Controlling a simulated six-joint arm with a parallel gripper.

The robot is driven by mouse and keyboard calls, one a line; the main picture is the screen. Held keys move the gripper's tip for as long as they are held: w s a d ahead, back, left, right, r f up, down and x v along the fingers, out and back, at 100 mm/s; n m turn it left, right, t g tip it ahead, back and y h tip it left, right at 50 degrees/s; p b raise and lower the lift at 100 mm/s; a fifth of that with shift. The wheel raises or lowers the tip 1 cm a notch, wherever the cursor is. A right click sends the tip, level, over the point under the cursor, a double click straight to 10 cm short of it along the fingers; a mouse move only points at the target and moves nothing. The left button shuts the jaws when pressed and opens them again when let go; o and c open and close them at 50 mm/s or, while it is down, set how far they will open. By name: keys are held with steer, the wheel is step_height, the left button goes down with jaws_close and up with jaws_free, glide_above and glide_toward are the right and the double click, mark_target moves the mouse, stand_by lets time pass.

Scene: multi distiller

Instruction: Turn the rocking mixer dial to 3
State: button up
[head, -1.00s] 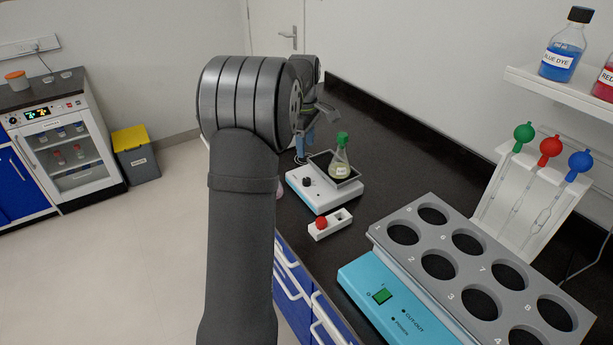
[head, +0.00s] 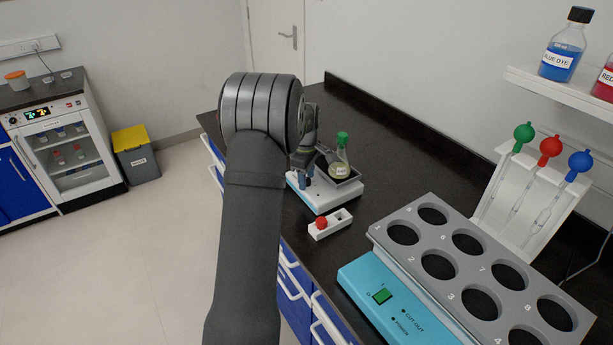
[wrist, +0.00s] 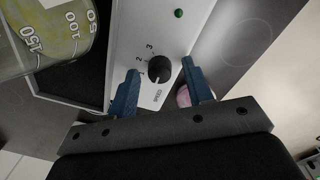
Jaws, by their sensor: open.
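The white rocking mixer (head: 335,197) stands on the black bench, with a green-capped flask (head: 340,162) of yellowish liquid on its dark tray. In the wrist view its black speed dial (wrist: 159,70) shows on the white panel (wrist: 150,28), with the numbers 1, 2 and 3 along its left and upper side and "SPEED" below. My gripper (wrist: 163,82) is open, its blue fingers on either side of the dial, apart from it. In the head view my gripper (head: 306,174) is over the mixer's front left and hides the dial.
A white block with a red button (head: 321,222) sits just in front of the mixer. A blue water bath (head: 375,290) with a grey holed top is at the right front. The flask (wrist: 45,35) stands close left of the fingers. A round pinkish thing (wrist: 183,96) lies by the right finger.

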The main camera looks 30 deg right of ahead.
steer(key=c, duration=1)
